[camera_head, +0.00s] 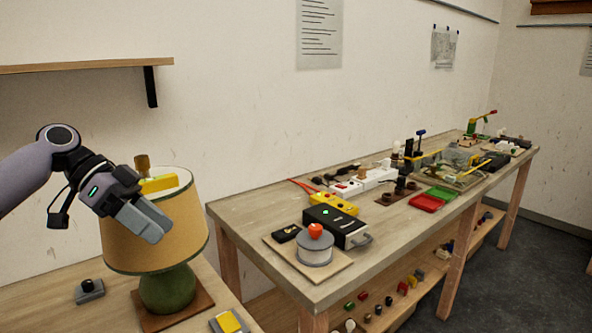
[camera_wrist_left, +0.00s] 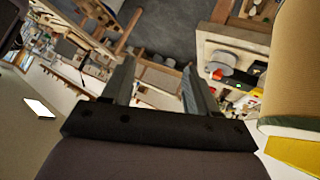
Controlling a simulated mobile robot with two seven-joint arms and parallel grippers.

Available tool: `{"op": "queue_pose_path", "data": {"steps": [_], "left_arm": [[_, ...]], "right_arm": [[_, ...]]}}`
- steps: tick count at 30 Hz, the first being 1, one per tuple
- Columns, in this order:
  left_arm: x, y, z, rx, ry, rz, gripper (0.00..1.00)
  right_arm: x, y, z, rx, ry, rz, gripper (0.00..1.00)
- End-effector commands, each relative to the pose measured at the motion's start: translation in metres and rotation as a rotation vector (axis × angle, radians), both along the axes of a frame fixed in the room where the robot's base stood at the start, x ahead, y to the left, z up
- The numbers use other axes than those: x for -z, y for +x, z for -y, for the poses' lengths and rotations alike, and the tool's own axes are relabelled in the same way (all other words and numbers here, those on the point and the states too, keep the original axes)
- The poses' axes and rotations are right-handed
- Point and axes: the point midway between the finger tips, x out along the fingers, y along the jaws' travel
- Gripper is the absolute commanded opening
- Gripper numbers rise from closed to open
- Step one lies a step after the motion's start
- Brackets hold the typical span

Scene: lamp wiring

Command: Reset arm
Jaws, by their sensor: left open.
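My left gripper (camera_head: 148,219) is raised in front of the tan lampshade (camera_head: 160,243). It is open, with nothing between its fingers. In the left wrist view the two fingers (camera_wrist_left: 155,88) stand apart, and the lampshade (camera_wrist_left: 290,70) is close on the right. The lamp has a green base (camera_head: 168,290) and stands on a brown square board on the near table. A yellow piece (camera_head: 160,183) and a brown knob show at the top of the shade. I cannot tell whether the gripper touches the shade. My right gripper is not in view.
A long workbench (camera_head: 262,220) on the right holds a black box (camera_head: 337,226), a grey round device with a red knob (camera_head: 315,245), a red tray (camera_head: 426,203) and a power strip. A wall shelf (camera_head: 85,66) is above my left arm. A yellow button (camera_head: 229,322) sits at the near table's edge.

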Motion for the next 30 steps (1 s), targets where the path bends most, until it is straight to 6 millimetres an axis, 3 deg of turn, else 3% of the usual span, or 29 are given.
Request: {"op": "queue_pose_path", "data": {"steps": [1,6,15,21,30], "left_arm": [[0.031,0.002,0.013,-0.014,0.023,-0.023,0.58],[0.115,0.005,0.045,-0.084,0.092,-0.046,0.58],[0.24,-0.016,0.097,-0.228,0.136,-0.031,0.58],[0.302,-0.041,0.124,-0.352,0.12,0.001,0.58],[0.363,-0.088,0.141,-0.585,0.069,0.062,0.58]], "right_arm": [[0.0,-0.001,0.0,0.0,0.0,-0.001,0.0],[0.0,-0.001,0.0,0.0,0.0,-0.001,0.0],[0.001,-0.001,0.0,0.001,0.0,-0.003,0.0],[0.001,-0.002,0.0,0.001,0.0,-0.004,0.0],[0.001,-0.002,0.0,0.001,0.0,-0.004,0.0]]}}
